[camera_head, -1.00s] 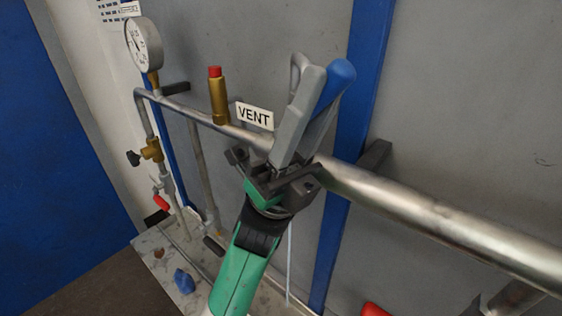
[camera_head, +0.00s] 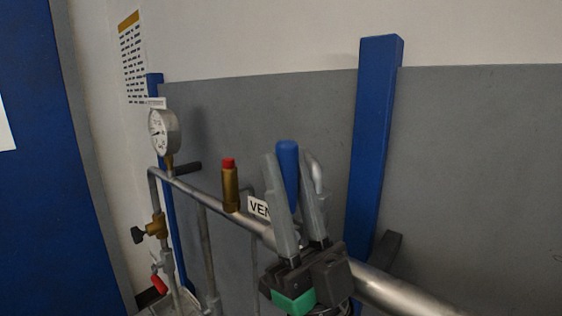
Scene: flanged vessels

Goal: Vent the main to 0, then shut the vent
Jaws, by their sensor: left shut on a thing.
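My left gripper (camera_head: 293,165) is shut on the blue vent handle (camera_head: 288,158), whose blue grip stands upright between the two grey fingers. The VENT label (camera_head: 259,208) is on the pipe just left of the gripper and is partly covered by a finger. The main (camera_head: 395,291) is a thick metal pipe that runs behind the gripper to the lower right. The pressure gauge (camera_head: 163,133) with a white dial stands at the pipe's left end. Its needle is too small to read surely. The vent's valve body is hidden by the gripper. My right gripper is not in view.
A brass relief valve with a red cap (camera_head: 230,185) stands on the pipe between gauge and gripper. A brass valve with a black knob (camera_head: 155,228) and a red-handled valve (camera_head: 159,284) are at the lower left. A blue post (camera_head: 375,150) rises behind the pipe.

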